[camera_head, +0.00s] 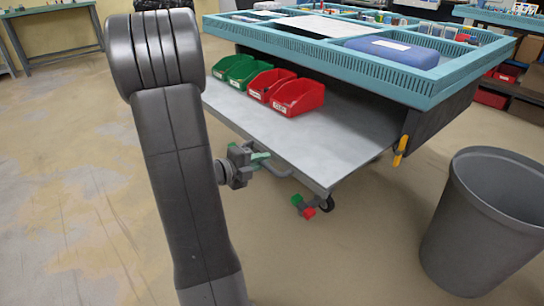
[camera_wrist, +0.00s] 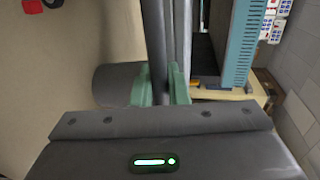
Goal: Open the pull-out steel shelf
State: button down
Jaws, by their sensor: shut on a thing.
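The steel shelf (camera_head: 330,135) is a flat grey sheet sticking well out from under the blue-topped workbench (camera_head: 350,60). A grey bar handle (camera_head: 285,173) runs along its front edge; it also shows as a bar in the wrist view (camera_wrist: 155,40). My gripper (camera_head: 264,159) is at the handle, its green fingers shut on the bar. In the wrist view my gripper (camera_wrist: 158,85) has one finger on each side of the bar. The fingers partly hide the handle's near end in the head view.
Two green bins (camera_head: 242,72) and two red bins (camera_head: 288,93) stand on the shelf. A grey waste bin (camera_head: 485,220) stands on the floor at the right. Red and green blocks (camera_head: 303,207) show below the shelf's front corner. The floor at the left is clear.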

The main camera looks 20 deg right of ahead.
jog(key=shift+s+a, duration=0.2)
jog(key=shift+a, duration=0.25)
jog(key=c, duration=1.5)
grip_release()
jog(key=p+v, duration=0.3)
jog(key=v, duration=1)
jog(key=shift+s+a, duration=0.2)
jog(key=shift+a, duration=0.15)
